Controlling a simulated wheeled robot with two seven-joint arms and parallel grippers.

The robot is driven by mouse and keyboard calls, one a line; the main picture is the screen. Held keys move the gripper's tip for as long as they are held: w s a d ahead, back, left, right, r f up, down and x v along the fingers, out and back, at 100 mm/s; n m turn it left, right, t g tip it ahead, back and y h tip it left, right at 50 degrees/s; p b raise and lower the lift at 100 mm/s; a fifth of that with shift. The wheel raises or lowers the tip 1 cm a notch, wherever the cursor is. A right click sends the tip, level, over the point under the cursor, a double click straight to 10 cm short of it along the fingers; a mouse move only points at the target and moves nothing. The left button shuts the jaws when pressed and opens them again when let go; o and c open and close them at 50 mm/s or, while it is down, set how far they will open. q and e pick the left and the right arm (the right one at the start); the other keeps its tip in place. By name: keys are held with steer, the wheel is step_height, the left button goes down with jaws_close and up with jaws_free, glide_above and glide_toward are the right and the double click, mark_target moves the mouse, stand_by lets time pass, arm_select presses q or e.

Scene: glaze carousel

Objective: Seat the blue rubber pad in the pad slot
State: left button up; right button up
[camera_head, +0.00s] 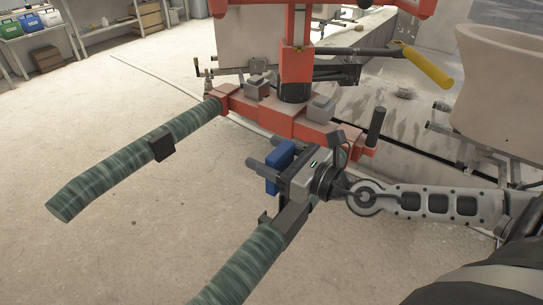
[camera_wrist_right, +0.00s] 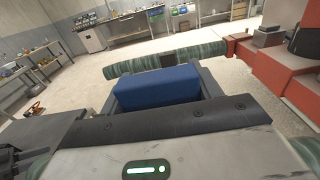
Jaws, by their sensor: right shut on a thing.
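The blue rubber pad (camera_head: 280,166) is a blue block held between the fingers of my right gripper (camera_head: 262,152), in the air between two green-wrapped arms. In the right wrist view the pad (camera_wrist_right: 155,87) lies across the gripper, with a dark finger at each end. A black bracket (camera_head: 163,144) sits on the far green-wrapped arm (camera_head: 105,184), apart from the pad. Another black bracket (camera_head: 291,217) is on the near green-wrapped arm (camera_head: 245,270), close below my gripper. I cannot tell which bracket, if either, has the pad slot. My left gripper is not in view.
An orange-red frame (camera_head: 290,122) carries the green-wrapped arms and stands behind my gripper. A yellow-handled lever (camera_head: 428,67) is at upper right, near a large pale tub (camera_head: 500,65). Shelves with coloured containers (camera_head: 30,22) stand far left. The floor on the left is clear.

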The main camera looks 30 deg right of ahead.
arm_select(q)
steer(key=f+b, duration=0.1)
steer(key=b, duration=0.1)
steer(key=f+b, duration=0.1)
steer(key=b, duration=0.2)
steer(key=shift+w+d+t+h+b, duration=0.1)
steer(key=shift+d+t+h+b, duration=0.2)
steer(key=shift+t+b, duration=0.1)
stand_by(0.3)
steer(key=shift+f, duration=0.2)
stand_by(1.1)
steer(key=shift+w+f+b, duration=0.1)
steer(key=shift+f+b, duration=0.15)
steer(key=shift+b, duration=0.15)
